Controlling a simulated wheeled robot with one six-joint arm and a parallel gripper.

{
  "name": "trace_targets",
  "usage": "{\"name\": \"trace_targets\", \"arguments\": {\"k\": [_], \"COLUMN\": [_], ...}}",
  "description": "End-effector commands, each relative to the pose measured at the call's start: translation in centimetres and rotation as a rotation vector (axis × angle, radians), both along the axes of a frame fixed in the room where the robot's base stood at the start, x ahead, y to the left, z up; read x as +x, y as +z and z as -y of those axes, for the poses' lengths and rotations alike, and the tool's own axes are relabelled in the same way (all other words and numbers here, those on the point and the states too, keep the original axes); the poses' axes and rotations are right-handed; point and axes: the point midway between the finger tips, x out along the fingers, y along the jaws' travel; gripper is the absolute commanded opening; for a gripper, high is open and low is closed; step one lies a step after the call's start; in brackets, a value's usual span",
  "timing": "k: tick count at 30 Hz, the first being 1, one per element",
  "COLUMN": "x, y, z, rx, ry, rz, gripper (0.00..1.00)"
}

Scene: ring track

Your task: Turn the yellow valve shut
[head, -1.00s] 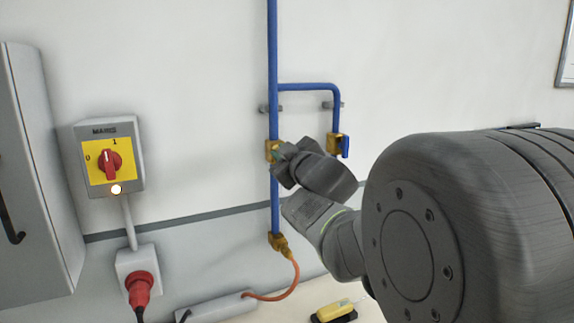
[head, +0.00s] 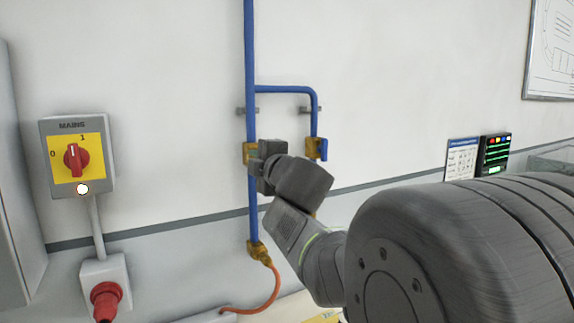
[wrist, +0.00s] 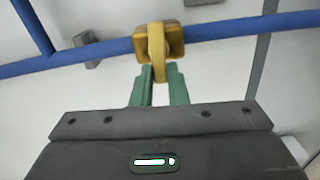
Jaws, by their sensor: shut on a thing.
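The yellow valve (head: 249,154) sits on the upright blue pipe (head: 251,60), with its body partly hidden behind my gripper. In the wrist view its yellow handle (wrist: 156,52) lies across the blue pipe (wrist: 235,29). My gripper (wrist: 157,82) has its green fingers on either side of the handle's near end and is shut on it. In the head view my gripper (head: 259,166) is at the valve, and its dark body hides the fingertips and most of the handle.
A blue-handled valve (head: 317,148) hangs on the branch pipe just right of my gripper. An orange hose (head: 272,291) leaves the pipe's lower fitting. The mains switch box (head: 77,157) is at left, its lamp lit. A panel (head: 494,154) is at right.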

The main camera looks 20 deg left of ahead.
Motion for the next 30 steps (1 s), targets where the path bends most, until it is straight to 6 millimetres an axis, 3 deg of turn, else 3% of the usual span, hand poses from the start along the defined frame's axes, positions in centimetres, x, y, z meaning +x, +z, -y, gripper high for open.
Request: {"name": "trace_targets", "arguments": {"k": [23, 24, 26, 27, 30], "x": [0.01, 0.01, 0.01, 0.01, 0.01], "y": [-0.26, -0.26, -0.25, -0.25, -0.24], "z": [0.00, 0.00, 0.00, 0.00, 0.00], "rx": [-0.066, -0.066, -0.066, -0.065, -0.065], "ry": [0.000, 0.000, 0.000, 0.000, 0.000], "rz": [0.075, 0.075, 0.075, 0.075, 0.075], "gripper": [0.00, 0.19, 0.31, 0.35, 0.35]}}
